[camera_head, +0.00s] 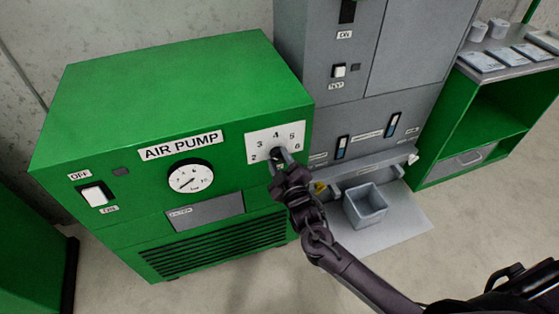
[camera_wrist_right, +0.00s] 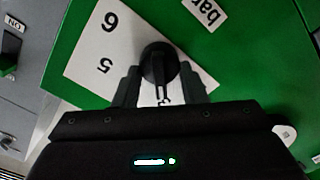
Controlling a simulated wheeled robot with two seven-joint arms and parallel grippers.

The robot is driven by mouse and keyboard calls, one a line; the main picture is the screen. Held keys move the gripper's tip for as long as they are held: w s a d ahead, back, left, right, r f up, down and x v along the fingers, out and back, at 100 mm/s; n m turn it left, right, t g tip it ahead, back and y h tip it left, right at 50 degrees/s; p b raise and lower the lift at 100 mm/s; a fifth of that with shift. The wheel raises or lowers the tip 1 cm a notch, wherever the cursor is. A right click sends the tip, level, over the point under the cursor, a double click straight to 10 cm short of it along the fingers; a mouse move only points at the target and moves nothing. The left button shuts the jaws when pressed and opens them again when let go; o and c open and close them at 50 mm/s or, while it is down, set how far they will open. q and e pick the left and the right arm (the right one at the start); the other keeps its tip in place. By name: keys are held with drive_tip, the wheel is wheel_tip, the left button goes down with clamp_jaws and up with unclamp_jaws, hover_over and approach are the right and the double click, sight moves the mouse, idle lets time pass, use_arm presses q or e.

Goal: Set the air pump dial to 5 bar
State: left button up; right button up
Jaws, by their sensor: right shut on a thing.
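The green air pump (camera_head: 165,105) stands at the left in the head view, with an "AIR PUMP" label on its front. Its white dial plate (camera_head: 263,137) carries numbers from 2 to 6 and sits at the right of the front. My right gripper (camera_head: 279,157) reaches this plate and is shut on the black dial knob (camera_wrist_right: 158,65). In the right wrist view the fingers sit on both sides of the knob, beside the 5 and 6 of the plate. My left gripper is not in view.
A round gauge (camera_head: 190,177) and a white switch (camera_head: 96,195) are on the pump's front. A grey machine (camera_head: 385,95) stands to the right, with a small grey bin (camera_head: 366,203) before it. A green shelf (camera_head: 490,115) holds several small items. The floor in front is clear.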

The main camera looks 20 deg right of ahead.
drive_tip(key=shift+m, duration=0.3)
drive_tip(key=m+p, duration=0.1)
drive_tip(key=m, duration=0.2)
drive_tip(key=shift+d+m, duration=0.1)
drive_tip(key=shift+m, duration=0.3)
drive_tip(key=m, duration=0.4)
drive_tip(key=shift+d+m+p, duration=0.1)
drive_tip(key=shift+m+p, duration=0.2)
drive_tip(key=shift+p, duration=0.05)
drive_tip(key=m, duration=0.4)
drive_tip(key=shift+d+p, duration=0.15)
drive_tip(key=shift+p, duration=0.2)
drive_tip(key=shift+d+m+p, duration=0.1)
drive_tip(key=shift+m+p, duration=0.25)
drive_tip(key=shift+m, duration=2.05)
drive_tip(key=shift+f, duration=0.1)
drive_tip(key=o, duration=1)
